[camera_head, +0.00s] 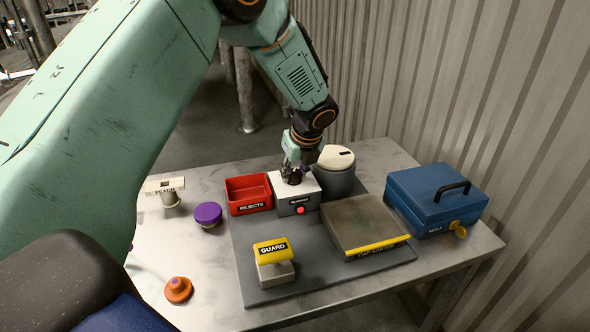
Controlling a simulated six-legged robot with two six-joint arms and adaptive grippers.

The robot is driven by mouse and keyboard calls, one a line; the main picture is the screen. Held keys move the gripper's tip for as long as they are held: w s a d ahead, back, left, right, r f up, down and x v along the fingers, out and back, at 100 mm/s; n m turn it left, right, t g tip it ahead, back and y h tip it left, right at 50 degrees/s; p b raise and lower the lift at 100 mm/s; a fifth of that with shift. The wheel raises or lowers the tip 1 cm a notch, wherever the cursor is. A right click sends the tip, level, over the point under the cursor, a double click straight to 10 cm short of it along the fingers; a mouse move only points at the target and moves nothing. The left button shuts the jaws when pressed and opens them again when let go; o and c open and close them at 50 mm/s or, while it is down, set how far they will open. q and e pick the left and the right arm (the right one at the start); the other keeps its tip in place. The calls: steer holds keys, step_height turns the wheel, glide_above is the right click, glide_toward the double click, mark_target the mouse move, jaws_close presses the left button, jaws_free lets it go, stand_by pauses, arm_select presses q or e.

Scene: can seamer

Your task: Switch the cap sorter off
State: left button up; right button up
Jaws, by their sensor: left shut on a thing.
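The cap sorter is a dark grey base plate (245,268) carrying several parts. One part is a flat grey slab (365,222) with a yellow front strip whose lettering seems to read CAP SORTER. Behind it is a small white-topped control box (283,207) with a red light or button (300,210) and a small label on its front. My left gripper (292,176) points down onto the box top and is shut on a dark knob there. The fingers largely hide the knob, so its setting cannot be read. My right gripper is not in view.
A red REJECTS bin (248,193) stands left of the box, a grey drum (335,180) right of it. A yellow GUARD block (272,250) is in front. A blue case (437,195), purple cap (208,214) and orange object (178,289) are on the table. A ribbed wall is behind.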

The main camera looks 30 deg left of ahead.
arm_select(q)
steer(key=n+p, duration=0.2)
steer(key=n+g+p, duration=0.1)
steer(key=p, duration=0.1)
steer(key=shift+w+r+n+p, duration=0.15)
steer(key=shift+r+n+p, duration=0.05)
steer(key=shift+n+p, duration=0.2)
steer(key=n, duration=0.1)
steer(key=n+g+p, duration=0.1)
steer(key=shift+w+f+n+y, duration=0.1)
steer(key=shift+f+n+y, duration=0.05)
steer(key=shift+n+y, duration=0.2)
steer(key=shift+n+g, duration=0.7)
steer(key=shift+n, duration=0.55)
steer(key=shift+f+n+g, duration=0.1)
steer(key=shift+n+g, duration=0.4)
steer(key=shift+n, duration=0.8)
steer(key=o, duration=1.1)
steer(key=shift+a+h, duration=0.1)
steer(key=shift+h, duration=0.35)
steer(key=shift+o, duration=0.2)
steer(key=shift+w, duration=0.1)
